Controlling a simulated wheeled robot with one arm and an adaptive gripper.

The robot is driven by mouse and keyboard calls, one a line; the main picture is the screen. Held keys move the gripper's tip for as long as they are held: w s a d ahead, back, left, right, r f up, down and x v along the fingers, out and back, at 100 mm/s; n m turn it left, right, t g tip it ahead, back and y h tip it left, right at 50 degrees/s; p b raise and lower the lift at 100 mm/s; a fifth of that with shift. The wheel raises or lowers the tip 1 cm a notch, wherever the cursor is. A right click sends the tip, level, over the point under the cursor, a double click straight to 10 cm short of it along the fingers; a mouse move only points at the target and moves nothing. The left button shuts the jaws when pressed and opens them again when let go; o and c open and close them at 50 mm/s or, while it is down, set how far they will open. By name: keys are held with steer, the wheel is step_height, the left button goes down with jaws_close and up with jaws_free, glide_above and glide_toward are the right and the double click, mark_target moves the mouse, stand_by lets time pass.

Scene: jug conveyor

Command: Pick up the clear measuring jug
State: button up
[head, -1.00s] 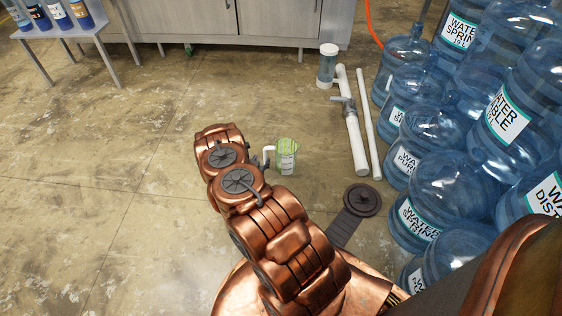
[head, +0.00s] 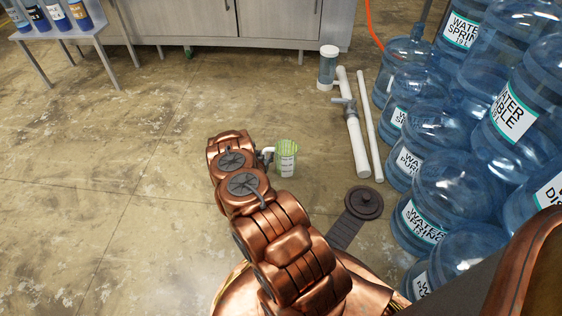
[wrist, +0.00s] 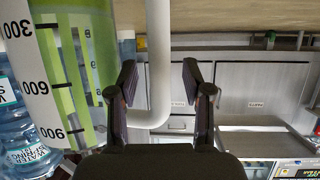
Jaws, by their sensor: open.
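The clear measuring jug (head: 287,162) has a green tint, a white scale and a white handle, and it stands on the concrete floor. My gripper (head: 268,158) is at its left, on the handle side. In the wrist view the jug (wrist: 85,60) fills the left part, its numbers upside down. The white handle (wrist: 158,70) runs between the two fingers of my open gripper (wrist: 159,82). A gap shows on both sides of the handle, and I see no contact. My arm hides part of the floor left of the jug.
White pipes (head: 357,140) and a clear cylinder (head: 328,68) lie or stand behind and to the right. Stacked blue water bottles (head: 440,190) crowd the right side. A dark round disc (head: 364,203) is on the floor nearer me.

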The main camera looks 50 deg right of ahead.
jaws_close()
stand_by(0.6)
